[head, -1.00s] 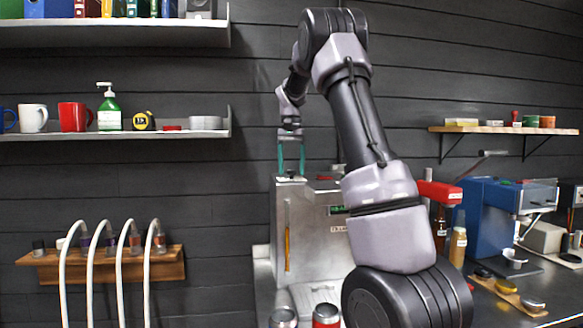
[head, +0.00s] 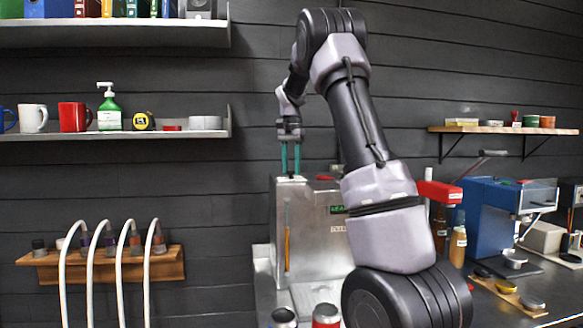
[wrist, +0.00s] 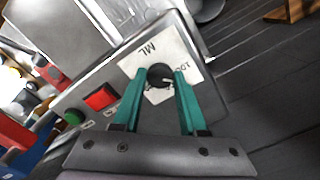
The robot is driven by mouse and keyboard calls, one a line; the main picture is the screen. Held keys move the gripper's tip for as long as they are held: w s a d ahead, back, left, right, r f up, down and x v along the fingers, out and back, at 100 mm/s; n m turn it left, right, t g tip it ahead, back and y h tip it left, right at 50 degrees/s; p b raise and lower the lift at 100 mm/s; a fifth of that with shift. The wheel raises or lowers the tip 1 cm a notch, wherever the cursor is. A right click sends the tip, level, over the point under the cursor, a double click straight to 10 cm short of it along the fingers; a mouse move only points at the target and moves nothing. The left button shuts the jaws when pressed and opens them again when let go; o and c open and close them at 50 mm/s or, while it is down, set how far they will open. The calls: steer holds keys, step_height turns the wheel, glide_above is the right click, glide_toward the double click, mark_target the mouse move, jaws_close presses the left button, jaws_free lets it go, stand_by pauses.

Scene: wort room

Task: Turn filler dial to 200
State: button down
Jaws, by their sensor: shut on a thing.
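The filler is a steel box (head: 300,235) on the counter, in the middle of the head view. Its black dial (wrist: 160,76) sits on a white printed scale plate (wrist: 186,55) on the top panel. I can read "ML" and what looks like "100" upside down; the rest is covered. My gripper (head: 291,174) points down at the filler's top, its two teal fingers closed on either side of the dial. In the wrist view my gripper (wrist: 160,74) has both fingertips against the dial. Its pointer cannot be read clearly.
On the same panel are a red button (wrist: 100,98) and a green button (wrist: 73,117). Cans (head: 326,315) stand in front of the filler. A blue machine (head: 488,215) stands on the right. A wall shelf (head: 200,134) is at left.

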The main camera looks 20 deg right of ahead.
steer(key=m, duration=0.4)
steer(key=shift+m, duration=2.2)
steer(key=shift+c, duration=2.2)
jaws_free()
steer(key=shift+r, duration=0.1)
step_height(320, 180, up, 11)
steer(key=shift+f, duration=0.2)
